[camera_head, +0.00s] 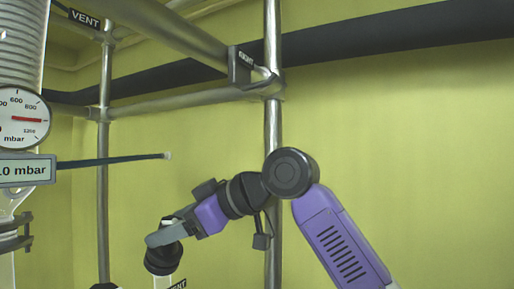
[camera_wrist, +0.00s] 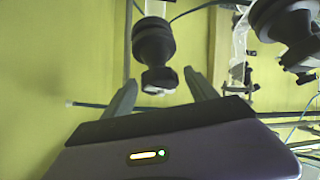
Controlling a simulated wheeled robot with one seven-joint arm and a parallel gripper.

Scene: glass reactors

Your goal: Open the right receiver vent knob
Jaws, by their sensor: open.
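A black vent knob (camera_head: 163,260) sits low in the head view above a white stem, with a partly cut-off VENT label beside it. My gripper (camera_head: 165,232) is at its upper side and hides part of it. In the wrist view the black knob (camera_wrist: 153,42) hangs between and just beyond my open fingers (camera_wrist: 160,77). Its narrower end reaches between the fingertips, with a gap visible on both sides. The knob's turned position is not clear.
A second black knob (camera_wrist: 285,20) is at the right of the wrist view. Metal frame pipes (camera_head: 272,130) stand behind my arm. A pressure gauge (camera_head: 22,118) and a mbar display (camera_head: 27,171) with a dark rod are at the left.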

